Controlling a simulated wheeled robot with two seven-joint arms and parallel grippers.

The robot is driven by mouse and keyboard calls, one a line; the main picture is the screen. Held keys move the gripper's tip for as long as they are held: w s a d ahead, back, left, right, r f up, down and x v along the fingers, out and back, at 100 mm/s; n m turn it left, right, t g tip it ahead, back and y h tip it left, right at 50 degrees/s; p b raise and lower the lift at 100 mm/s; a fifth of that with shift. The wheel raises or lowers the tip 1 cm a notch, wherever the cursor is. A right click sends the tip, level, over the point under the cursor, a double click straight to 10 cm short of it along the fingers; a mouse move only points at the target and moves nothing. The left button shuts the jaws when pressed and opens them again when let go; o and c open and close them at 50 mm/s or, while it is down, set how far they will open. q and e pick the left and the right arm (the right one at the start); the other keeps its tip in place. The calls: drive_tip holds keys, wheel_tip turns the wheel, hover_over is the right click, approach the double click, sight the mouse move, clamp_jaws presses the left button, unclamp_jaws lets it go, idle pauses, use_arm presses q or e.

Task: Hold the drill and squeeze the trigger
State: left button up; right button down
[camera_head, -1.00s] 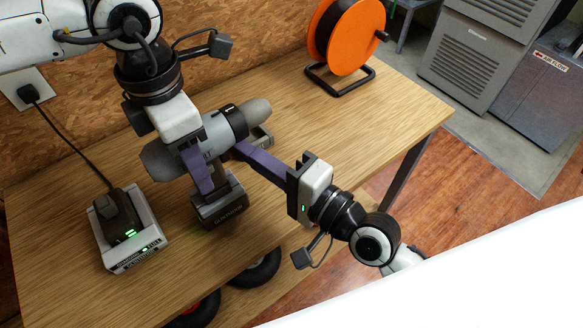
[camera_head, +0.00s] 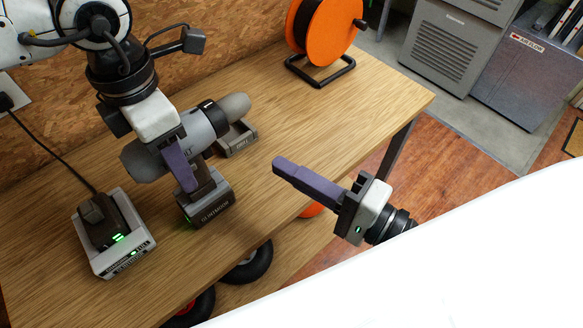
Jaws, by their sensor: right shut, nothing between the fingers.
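A grey drill (camera_head: 150,160) with a dark battery base (camera_head: 208,208) stands upright at the left part of the wooden table, its nose toward the back right. My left gripper (camera_head: 180,166) comes down over it from above and is shut on it. One purple finger lies along the drill's near side; the other finger is hidden behind the drill. My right gripper (camera_head: 281,168) is shut and empty, to the right of the drill and clear of it, with its purple fingers pointing left. The drill's trigger is hidden or too small to make out.
A charger (camera_head: 128,253) with a battery in it sits at the front left of the table (camera_head: 330,110). A small grey block (camera_head: 236,140) lies behind the drill. An orange reel (camera_head: 327,32) stands at the back. The table between reel and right gripper is clear.

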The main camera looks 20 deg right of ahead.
use_arm(q)
drive_tip(key=shift+w, duration=0.1)
drive_tip(key=o, duration=1.2)
drive_tip(key=shift+o, duration=0.2)
wheel_tip(320, 180, up, 12)
drive_tip(key=shift+r, duration=0.1)
